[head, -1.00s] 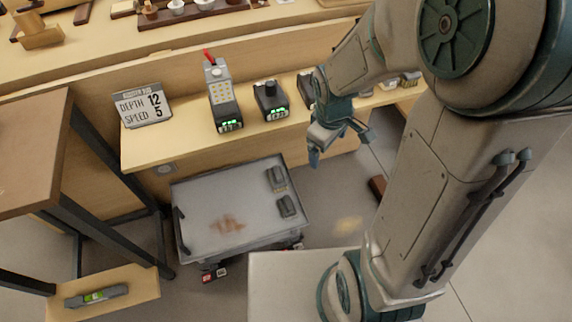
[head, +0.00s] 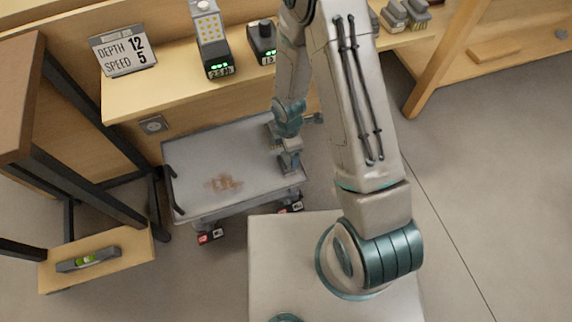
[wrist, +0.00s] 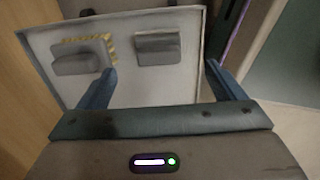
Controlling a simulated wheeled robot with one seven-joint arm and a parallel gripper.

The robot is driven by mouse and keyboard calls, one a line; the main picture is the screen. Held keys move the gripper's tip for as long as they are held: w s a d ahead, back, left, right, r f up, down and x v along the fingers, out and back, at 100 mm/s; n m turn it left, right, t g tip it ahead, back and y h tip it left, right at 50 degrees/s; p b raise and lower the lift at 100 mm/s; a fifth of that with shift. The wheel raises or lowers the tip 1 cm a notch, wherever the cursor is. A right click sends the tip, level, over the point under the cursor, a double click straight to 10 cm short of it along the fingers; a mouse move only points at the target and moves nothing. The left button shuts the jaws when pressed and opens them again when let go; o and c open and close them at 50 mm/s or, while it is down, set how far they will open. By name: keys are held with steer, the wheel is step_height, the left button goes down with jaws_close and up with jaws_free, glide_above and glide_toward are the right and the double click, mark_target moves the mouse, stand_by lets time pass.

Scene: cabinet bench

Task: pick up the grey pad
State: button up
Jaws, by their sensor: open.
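Two grey pads lie on the grey top of a low cart (head: 195,170). In the wrist view the left pad (wrist: 78,62) has yellow-and-black striped marking around it. The other pad (wrist: 158,48) lies to its right on plain surface, between and beyond my fingertips. My gripper (wrist: 160,68) is open and empty, its left fingertip overlapping the view of the striped pad's right side. In the head view my gripper (head: 298,136) is low over the cart's right end and hides much of the pads there. Contact cannot be told.
The wooden bench (head: 150,88) behind the cart holds a sign (head: 123,52) and dark devices with green displays (head: 218,68). A dark-legged table stands left, with a level (head: 88,260) on its low shelf. Floor is open to the right.

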mark_target(286, 158)
step_height(286, 158, down, 4)
steer(key=shift+r+b, duration=0.1)
steer(key=shift+b, duration=0.35)
steer(key=f+b, duration=0.1)
steer(key=f, duration=0.2)
steer(key=f+b, duration=0.1)
steer(key=f, duration=0.1)
steer(key=shift+w+a+f+b, duration=0.1)
steer(key=shift+a+f+b, duration=0.05)
steer(key=shift+a+b, duration=0.15)
steer(key=shift+c, duration=0.3)
steer(key=c, duration=0.9)
